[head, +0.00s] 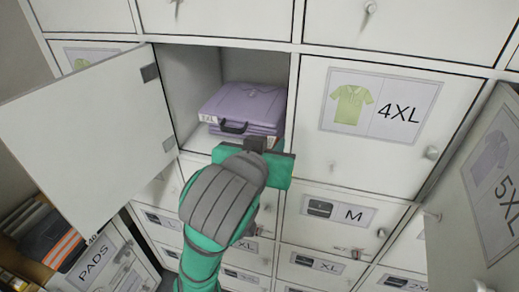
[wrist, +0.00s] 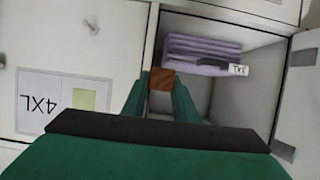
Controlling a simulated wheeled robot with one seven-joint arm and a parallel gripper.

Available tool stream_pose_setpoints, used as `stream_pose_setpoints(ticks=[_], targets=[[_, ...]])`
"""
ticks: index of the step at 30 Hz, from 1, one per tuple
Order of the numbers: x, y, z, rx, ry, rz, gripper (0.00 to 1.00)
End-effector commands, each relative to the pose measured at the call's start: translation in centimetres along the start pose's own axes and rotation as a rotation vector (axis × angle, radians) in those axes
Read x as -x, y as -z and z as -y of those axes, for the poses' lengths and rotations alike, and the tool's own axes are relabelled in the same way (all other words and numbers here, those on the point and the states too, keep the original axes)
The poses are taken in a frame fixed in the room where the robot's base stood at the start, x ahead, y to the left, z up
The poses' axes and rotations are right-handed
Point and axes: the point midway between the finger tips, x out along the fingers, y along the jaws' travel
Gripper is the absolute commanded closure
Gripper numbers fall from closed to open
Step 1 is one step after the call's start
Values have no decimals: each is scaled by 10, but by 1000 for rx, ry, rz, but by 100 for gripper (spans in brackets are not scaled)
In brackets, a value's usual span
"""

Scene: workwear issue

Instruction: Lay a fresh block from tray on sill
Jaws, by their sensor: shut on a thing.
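My gripper (wrist: 161,84) is shut on a small brown block (wrist: 163,79), which sits between its two green fingertips in the wrist view. In the head view my gripper (head: 262,152) is at the front of an open locker compartment (head: 187,85), and the gripper mostly hides the block there. A stack of folded purple shirts (head: 242,106) lies inside; it also shows in the wrist view (wrist: 200,48). The compartment's bare floor (head: 199,140) shows in front of the stack. I cannot make out which edge is the sill, and I see no clear tray.
The compartment's door (head: 88,130) stands open to the left. A closed 4XL door (head: 340,150) is on the right, and a 5XL door (head: 490,190) stands out at the far right. Smaller closed doors, one marked M (head: 330,215), are below. A PADS compartment (head: 98,262) is lower left.

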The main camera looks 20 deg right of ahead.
Motion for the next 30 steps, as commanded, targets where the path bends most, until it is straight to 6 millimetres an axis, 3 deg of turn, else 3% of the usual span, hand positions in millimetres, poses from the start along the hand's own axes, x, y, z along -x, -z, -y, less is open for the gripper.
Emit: stream_pose_setpoints(ticks=[8,18,21,30], targets=[[-23,-3,4,2,-7,5,95],[-95,-8,31,2,-3,9,95],[-114,-20,36,2,-2,10,95],[-145,-37,46,0,0,3,95]])
